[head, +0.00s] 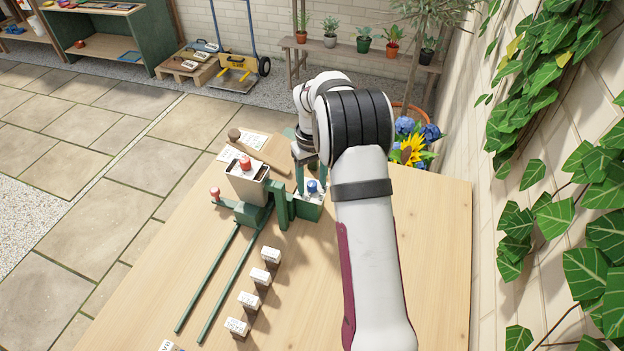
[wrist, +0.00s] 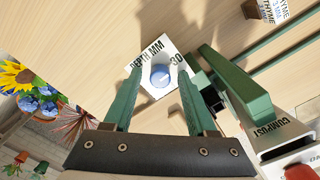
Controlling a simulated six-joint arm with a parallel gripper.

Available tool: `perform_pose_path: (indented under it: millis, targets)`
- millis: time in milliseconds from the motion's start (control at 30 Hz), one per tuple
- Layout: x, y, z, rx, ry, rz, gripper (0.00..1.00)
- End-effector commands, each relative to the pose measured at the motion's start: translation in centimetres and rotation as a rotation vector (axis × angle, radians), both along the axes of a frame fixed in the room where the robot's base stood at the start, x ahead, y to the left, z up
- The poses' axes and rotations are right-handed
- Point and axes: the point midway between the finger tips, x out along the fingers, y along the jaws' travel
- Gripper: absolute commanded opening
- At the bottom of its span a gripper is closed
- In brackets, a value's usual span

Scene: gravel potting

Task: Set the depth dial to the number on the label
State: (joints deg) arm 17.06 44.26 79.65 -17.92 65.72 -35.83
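The depth dial is a blue knob (head: 312,187) on a white plate at the green machine. In the wrist view the knob (wrist: 160,76) sits on the plate (wrist: 150,56), which reads "DEPTH MM" with a partly hidden number, perhaps 30, at its right. My gripper (wrist: 159,76) is open, with its green fingers on either side of the knob and visible gaps between. In the head view my gripper (head: 311,180) points down at the dial. The dial's pointer setting cannot be read.
A hopper marked "COMPOST" (wrist: 283,133) with a red knob stands beside the dial; it also shows in the head view (head: 247,183). Two green rails (head: 222,270) run toward the front left. A paper card (head: 240,148) lies behind. Sunflowers (head: 412,150) stand beyond the table, whose right side is clear.

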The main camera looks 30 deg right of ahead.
Motion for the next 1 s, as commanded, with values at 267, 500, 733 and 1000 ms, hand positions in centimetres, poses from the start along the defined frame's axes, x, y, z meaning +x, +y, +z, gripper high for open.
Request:
perform_pose_path:
  millis: [267, 500, 733, 1000]
  targets:
    - [0.0, 0.0, 0.0, 0.0, 0.001, 0.0, 0.62]
    - [0.1, 0.0, 3.4, -0.001, -0.004, -0.001, 0.62]
    - [0.1, 0.0, 10.8, -0.001, -0.005, -0.001, 0.62]
    - [0.0, 0.0, 15.5, 0.0, -0.001, -0.001, 0.62]
